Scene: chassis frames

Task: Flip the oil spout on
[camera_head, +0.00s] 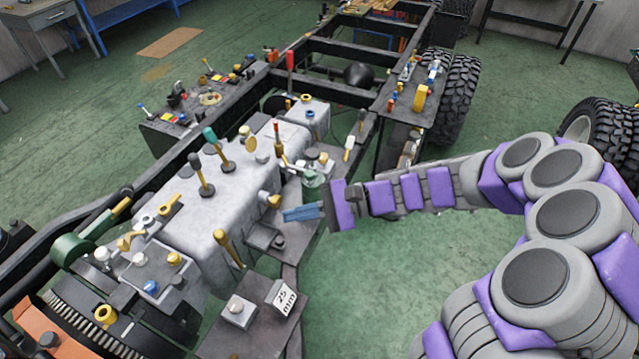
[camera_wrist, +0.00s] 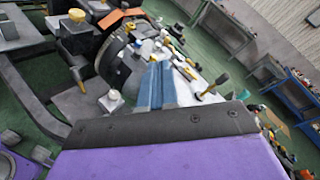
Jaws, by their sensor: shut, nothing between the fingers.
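No part is clearly marked as the oil spout, and I cannot tell which fitting it is. A short brass fitting (camera_head: 272,201) sticks out of the right side of the grey engine-like block (camera_head: 210,215). A clear greenish cup (camera_head: 313,180) stands just behind my gripper. My gripper (camera_head: 287,215) has blue fingers that lie together, shut and empty. Its tips point left, just right of the brass fitting and a little below it; I cannot tell whether they touch. In the wrist view the shut gripper (camera_wrist: 156,72) points at the crowded block.
A "25 mm" marker block (camera_head: 281,297) sits on a front plate. The dark chassis frame (camera_head: 345,53) runs back, with large tyres (camera_head: 460,95) at right. Green floor is clear below my arm.

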